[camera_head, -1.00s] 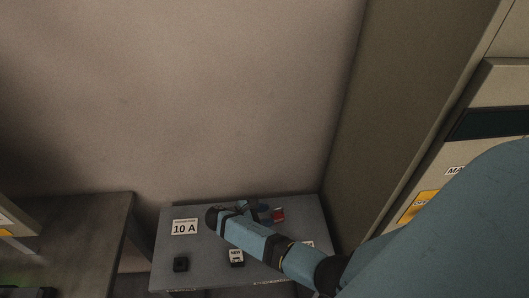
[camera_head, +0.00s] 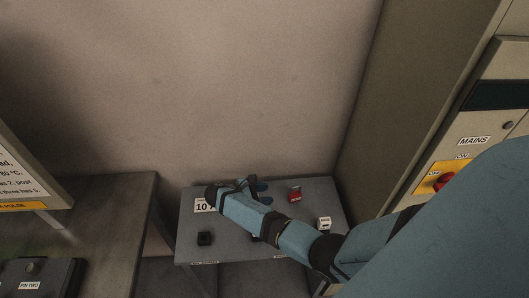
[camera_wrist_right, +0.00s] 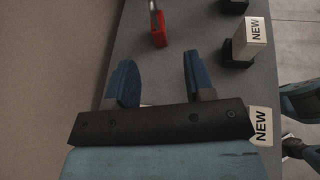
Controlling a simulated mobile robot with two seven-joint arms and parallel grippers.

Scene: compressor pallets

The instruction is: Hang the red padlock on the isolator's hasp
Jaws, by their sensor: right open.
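The red padlock (camera_head: 295,194) lies on the small grey table, and its shackle shows in the wrist view beside its red body (camera_wrist_right: 159,38). My right gripper (camera_head: 263,191) is open and empty, to the left of the padlock in the head view. In the wrist view its two blue fingers (camera_wrist_right: 157,76) are apart, with the padlock beyond their tips and touching neither. The isolator (camera_head: 440,178), a yellow plate with a red knob under a MAINS label, is on the cabinet at right. My arm partly covers it, and I cannot make out the hasp.
The grey table (camera_head: 228,246) also bears a 10 A card (camera_head: 202,206), a black block (camera_head: 204,238) and a white NEW-labelled block (camera_wrist_right: 248,40). A wall stands behind it, the cabinet at right. A darker bench (camera_head: 110,215) stands left, across a gap.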

